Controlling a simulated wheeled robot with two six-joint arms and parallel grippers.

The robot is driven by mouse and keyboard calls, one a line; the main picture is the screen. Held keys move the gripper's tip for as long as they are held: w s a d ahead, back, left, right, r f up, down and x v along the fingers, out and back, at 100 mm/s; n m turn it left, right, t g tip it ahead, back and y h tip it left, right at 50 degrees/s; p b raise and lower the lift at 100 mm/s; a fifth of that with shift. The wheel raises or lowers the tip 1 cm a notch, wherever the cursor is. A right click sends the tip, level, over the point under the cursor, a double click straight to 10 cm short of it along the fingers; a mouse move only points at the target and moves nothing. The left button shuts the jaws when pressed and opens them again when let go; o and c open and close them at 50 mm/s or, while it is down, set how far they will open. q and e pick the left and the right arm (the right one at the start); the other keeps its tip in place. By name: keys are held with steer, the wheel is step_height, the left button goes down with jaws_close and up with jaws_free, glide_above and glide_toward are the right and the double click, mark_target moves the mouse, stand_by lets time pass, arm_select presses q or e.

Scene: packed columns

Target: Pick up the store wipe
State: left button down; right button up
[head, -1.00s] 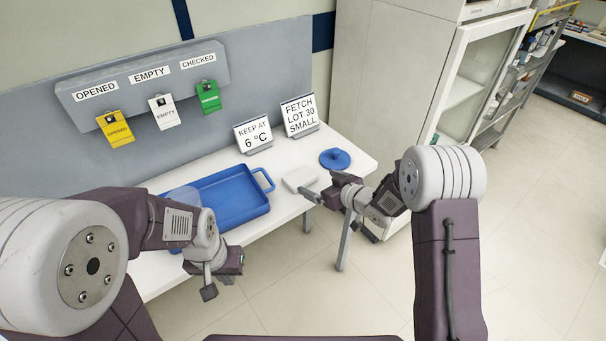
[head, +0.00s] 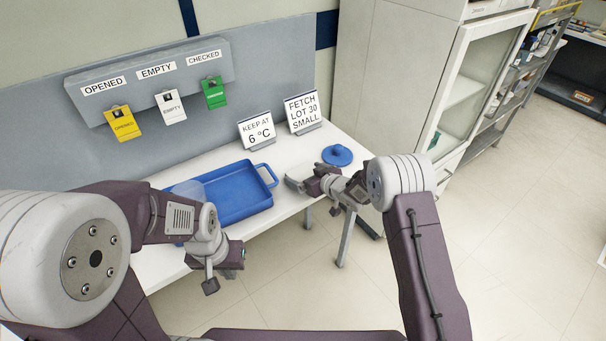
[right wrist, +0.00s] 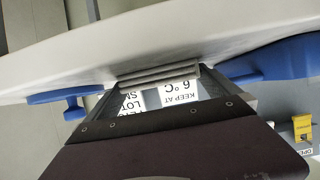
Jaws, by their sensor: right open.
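The store wipe, seen earlier as a pale flat pad between the blue tray and the blue lid, is now covered by my right gripper in the head view. I cannot pick it out surely there or in the right wrist view. My right gripper (head: 298,184) is open, low over the table at that spot. In the right wrist view its jaws (right wrist: 158,76) are close to the pale tabletop; whether they touch the wipe is unclear. My left gripper (head: 220,279) hangs in front of the table edge, apart from the tray; its jaw opening is unclear.
The blue tray (head: 232,202) lies left of my right gripper, with a clear container (head: 188,192) at its left. The blue lid (head: 337,155) lies just beyond my right gripper. Two signs (head: 257,131) (head: 303,111) stand behind. A cabinet (head: 462,110) stands right.

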mark_target(305, 174)
steer(key=shift+s, duration=0.15)
steer(key=c, duration=1)
steer(key=shift+r, duration=0.6)
steer(key=shift+c, duration=0.2)
step_height(305, 174, up, 3)
steer(key=s+d+r+p, duration=0.1)
steer(key=s+d+r, duration=0.6)
steer(key=d, duration=0.2)
steer(key=shift+s, duration=0.1)
